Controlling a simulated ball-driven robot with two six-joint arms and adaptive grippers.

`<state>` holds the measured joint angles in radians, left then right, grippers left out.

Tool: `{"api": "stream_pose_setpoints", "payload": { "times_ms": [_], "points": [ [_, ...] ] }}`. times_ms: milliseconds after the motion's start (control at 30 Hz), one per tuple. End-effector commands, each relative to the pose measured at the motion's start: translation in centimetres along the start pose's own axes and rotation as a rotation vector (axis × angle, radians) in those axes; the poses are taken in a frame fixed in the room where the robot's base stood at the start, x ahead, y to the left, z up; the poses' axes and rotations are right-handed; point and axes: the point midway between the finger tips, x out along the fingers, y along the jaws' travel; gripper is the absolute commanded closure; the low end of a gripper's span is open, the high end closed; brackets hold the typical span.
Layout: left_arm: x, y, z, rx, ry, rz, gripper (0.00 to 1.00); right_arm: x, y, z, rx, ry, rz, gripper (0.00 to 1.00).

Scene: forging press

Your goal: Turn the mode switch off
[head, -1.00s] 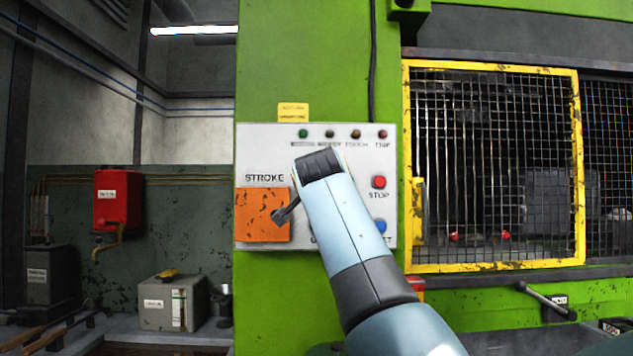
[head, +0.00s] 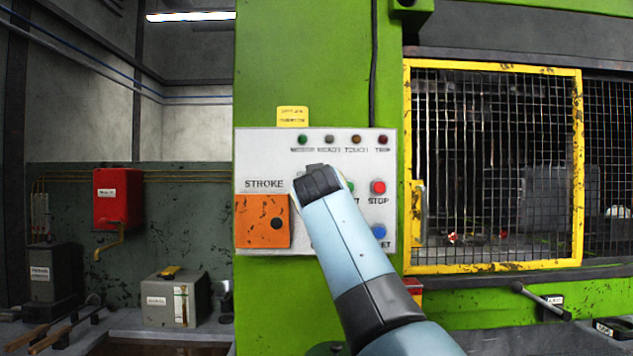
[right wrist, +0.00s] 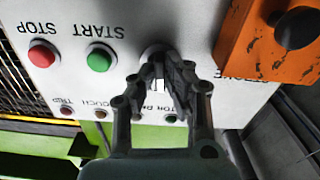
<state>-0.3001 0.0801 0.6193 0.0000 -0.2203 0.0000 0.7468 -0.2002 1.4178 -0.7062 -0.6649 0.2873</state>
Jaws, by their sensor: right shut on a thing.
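The white control panel (head: 265,150) is fixed to the green press column. In the right wrist view the panel appears upside down. My right gripper (right wrist: 165,68) is shut at the panel, beside the green START button (right wrist: 101,57). Its fingers close on the mode switch (right wrist: 148,50), of which only a pale round edge shows behind the fingertips. The switch's knob and setting are hidden. In the head view my right arm covers the switch and my gripper. My left gripper is not in view.
The red STOP button (head: 378,187) and blue button (head: 379,231) are on the panel's right. An orange STROKE box (head: 255,222) projects at its left. A yellow-framed mesh guard (head: 492,266) stands to the right. A red box (head: 118,199) hangs on the left wall.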

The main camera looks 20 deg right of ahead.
Motion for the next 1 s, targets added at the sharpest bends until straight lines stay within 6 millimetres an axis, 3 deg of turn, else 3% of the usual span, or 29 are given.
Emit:
{"api": "stream_pose_setpoints", "payload": {
  "times_ms": [500, 1000],
  "points": [
    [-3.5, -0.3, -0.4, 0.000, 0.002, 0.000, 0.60, 0.0, 0.1, -0.3, -0.452, 0.000, 0.000, 1.00],
    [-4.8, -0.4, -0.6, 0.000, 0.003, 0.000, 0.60, 0.0, 0.0, -0.1, -0.647, 0.002, 0.001, 1.00]
  ]
}}
